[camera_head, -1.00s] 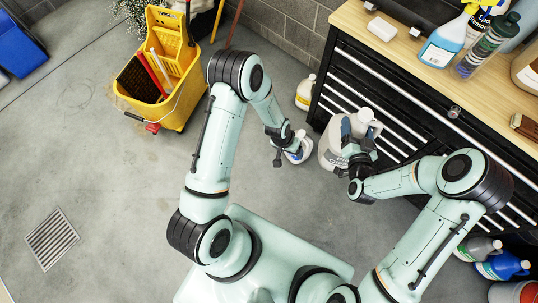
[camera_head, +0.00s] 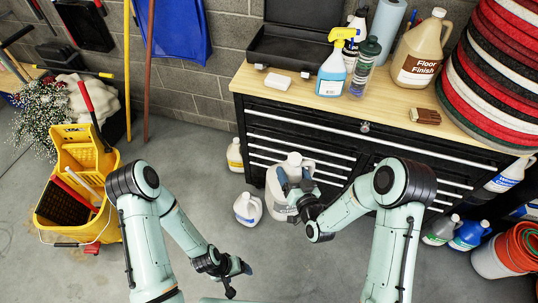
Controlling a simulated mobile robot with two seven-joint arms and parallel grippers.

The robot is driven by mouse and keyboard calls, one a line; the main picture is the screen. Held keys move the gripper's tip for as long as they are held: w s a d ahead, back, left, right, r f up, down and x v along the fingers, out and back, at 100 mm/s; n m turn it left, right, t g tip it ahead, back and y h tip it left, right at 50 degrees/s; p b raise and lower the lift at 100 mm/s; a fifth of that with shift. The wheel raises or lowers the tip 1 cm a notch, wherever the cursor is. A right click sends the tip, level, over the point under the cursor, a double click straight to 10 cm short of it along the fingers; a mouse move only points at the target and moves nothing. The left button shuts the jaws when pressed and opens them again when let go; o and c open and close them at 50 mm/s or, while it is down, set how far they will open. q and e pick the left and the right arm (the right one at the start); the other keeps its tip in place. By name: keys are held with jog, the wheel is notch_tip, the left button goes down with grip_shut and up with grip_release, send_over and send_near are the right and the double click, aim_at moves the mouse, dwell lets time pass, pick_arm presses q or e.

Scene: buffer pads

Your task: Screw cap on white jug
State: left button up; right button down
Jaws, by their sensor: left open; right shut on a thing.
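A large pale jug (camera_head: 277,195) with a white top (camera_head: 294,158) is upright in front of the black drawer cabinet. My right gripper (camera_head: 295,183) is shut on its upper part, with the dark fingers around it below the top. I cannot tell whether its base touches the floor. A small white jug (camera_head: 248,209) with a blue-edged label stands on the floor just left of it. Whether a cap is on the small jug is too small to tell. My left gripper (camera_head: 238,276) is open and empty, in front of the small jug and apart from it.
A cream jug (camera_head: 235,155) stands by the cabinet (camera_head: 355,150). On its worktop are a spray bottle (camera_head: 334,70), a floor finish jug (camera_head: 420,48) and a brush (camera_head: 425,116). A yellow mop bucket (camera_head: 75,195) is at left. Floor between bucket and jugs is clear.

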jog(key=w+d+r+m+t+h, duration=0.1)
jog(key=d+m+h, duration=0.3)
jog(key=d, duration=0.9)
jog(key=shift+w+r+m+h, duration=0.35)
jog(key=shift+r+h, duration=0.25)
jog(key=shift+h, duration=0.5)
